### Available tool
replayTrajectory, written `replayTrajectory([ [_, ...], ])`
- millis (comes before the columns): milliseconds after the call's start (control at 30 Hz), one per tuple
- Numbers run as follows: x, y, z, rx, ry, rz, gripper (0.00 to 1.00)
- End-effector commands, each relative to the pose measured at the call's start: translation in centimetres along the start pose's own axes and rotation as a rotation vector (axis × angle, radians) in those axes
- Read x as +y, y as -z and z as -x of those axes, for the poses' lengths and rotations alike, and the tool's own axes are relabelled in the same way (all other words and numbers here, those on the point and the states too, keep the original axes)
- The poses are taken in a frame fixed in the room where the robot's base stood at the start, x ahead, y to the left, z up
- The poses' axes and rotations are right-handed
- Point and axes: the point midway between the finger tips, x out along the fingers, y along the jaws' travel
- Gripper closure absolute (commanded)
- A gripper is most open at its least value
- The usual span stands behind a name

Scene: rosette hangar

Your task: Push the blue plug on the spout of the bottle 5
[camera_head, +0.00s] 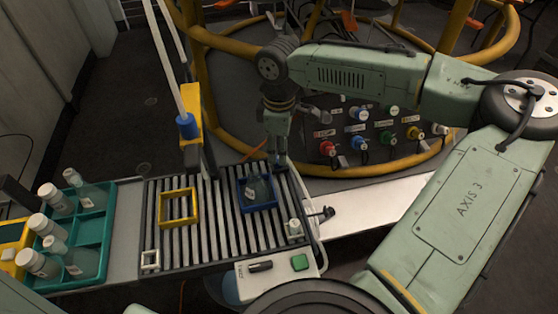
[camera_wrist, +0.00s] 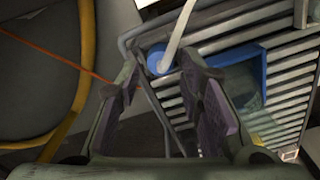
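A small translucent bottle (camera_head: 260,190) sits inside the blue frame (camera_head: 243,207) on the slatted conveyor; I cannot read its number. The wrist view shows the blue frame (camera_wrist: 263,72) right of my fingers, with part of the bottle (camera_wrist: 250,97) inside. My gripper (camera_head: 280,162) hangs low at the far edge of that frame. Its two fingers (camera_wrist: 160,75) stand apart with nothing held between them. A round blue piece with a pale rod (camera_wrist: 160,60) shows beyond the fingertips; I cannot tell whether it is the plug. The bottle's spout is not clear.
A yellow post with a blue collar (camera_head: 187,126) and pale rod rises behind the conveyor. A teal crate (camera_head: 90,238) of white-capped bottles is at left. A yellow frame (camera_head: 165,222) lies on the slats. Behind are coloured connectors (camera_head: 327,148) and yellow rails.

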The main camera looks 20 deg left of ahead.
Motion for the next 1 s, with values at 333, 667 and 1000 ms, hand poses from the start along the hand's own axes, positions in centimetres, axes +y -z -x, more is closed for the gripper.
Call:
replayTrajectory([
  [333,0.0,0.1,-3.0,0.001,-0.003,0.0,0.66],
  [667,0.0,0.1,-2.9,0.001,-0.002,-0.001,0.71],
  [1000,0.0,0.1,-2.9,0.001,-0.002,-0.001,0.93],
])
